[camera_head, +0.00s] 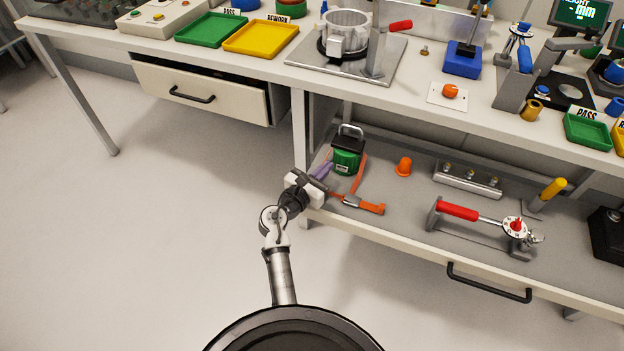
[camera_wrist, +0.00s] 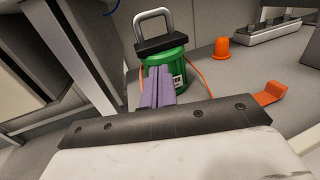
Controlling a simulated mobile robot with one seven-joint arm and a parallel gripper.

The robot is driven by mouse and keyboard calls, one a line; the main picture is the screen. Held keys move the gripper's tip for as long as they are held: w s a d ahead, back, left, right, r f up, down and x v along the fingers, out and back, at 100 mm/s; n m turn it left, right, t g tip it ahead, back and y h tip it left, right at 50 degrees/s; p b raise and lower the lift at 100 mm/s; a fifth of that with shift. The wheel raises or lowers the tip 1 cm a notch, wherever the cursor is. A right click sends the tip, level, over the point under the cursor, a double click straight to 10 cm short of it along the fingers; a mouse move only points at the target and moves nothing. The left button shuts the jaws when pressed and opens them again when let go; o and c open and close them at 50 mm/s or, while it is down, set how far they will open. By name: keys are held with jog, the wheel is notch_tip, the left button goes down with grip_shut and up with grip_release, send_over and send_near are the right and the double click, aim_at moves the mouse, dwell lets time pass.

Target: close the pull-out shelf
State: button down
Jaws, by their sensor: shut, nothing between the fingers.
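The pull-out shelf (camera_head: 400,212) is low under the bench in the head view, with its front standing out past the bench top. Its black bar handle (camera_head: 490,282) is on the front panel at the right. My gripper (camera_head: 322,170) is over the shelf's left end, well left of the handle. Its purple fingers (camera_wrist: 157,88) are shut and empty in the wrist view, in front of a green canister (camera_wrist: 168,65). I cannot tell whether they touch it. The canister (camera_head: 346,158) stands upright on the shelf.
A bench leg (camera_head: 300,135) stands beside my gripper. A drawer (camera_head: 200,93) at left is partly open. The floor in front is clear.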

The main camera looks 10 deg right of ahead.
aim_at(340, 154)
jog(key=shift+x, duration=2.05)
jog(key=w+d+b, duration=0.3)
jog(key=w+d, duration=0.3)
jog(key=w, duration=0.3)
jog(key=w+d+b, duration=0.3)
jog(key=w+d, duration=0.2)
jog(key=w, duration=0.5)
jog(key=shift+d, duration=0.4)
jog(key=shift+a, duration=0.15)
jog(key=shift+s+a, duration=0.15)
jog(key=p+v, duration=0.1)
jog(key=v, duration=1.2)
jog(key=shift+s+p, duration=0.2)
jog(key=shift+p, duration=0.2)
